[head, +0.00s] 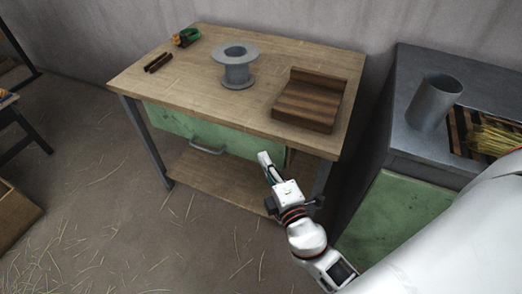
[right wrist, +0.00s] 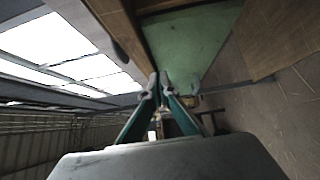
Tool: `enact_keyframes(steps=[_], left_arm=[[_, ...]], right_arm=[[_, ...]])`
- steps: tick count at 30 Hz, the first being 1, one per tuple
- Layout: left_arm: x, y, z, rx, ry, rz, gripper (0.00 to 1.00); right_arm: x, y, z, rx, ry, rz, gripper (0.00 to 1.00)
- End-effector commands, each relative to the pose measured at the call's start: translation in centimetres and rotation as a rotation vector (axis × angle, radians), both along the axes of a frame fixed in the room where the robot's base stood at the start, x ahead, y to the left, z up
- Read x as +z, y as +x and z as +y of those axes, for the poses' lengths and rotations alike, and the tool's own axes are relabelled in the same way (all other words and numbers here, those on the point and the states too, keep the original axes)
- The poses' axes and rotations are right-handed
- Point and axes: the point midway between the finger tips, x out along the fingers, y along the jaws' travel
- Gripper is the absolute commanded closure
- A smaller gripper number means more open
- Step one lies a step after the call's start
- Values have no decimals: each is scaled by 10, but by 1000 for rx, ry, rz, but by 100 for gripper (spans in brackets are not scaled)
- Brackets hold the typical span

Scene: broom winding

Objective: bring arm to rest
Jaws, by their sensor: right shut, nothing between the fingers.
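My right gripper (head: 264,158) is shut and empty in the head view, in front of the wooden workbench (head: 190,92) and near the right end of its green drawer (head: 222,140). In the right wrist view its fingertips (right wrist: 160,82) are together with nothing between them. A green panel (right wrist: 190,45) shows beyond them. I cannot tell if the fingers touch the bench. My left gripper is in neither view.
A metal cabinet at right holds a grey cylinder (head: 433,103) and straw (head: 495,140). Open floor (head: 120,220) lies left.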

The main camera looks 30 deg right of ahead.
Motion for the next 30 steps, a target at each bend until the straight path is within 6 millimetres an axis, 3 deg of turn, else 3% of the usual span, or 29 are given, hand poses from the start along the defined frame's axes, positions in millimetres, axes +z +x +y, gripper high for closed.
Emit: enact_keyframes(steps=[12,17,23,30], left_arm=[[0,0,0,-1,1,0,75],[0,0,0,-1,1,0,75],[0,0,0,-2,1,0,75],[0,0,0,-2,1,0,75]], right_arm=[[0,-12,3,3,6,1,100],[-15,-25,-1,0,103,41,100],[-55,-66,-5,-16,394,161,100],[-99,-124,7,-50,780,335,100]])
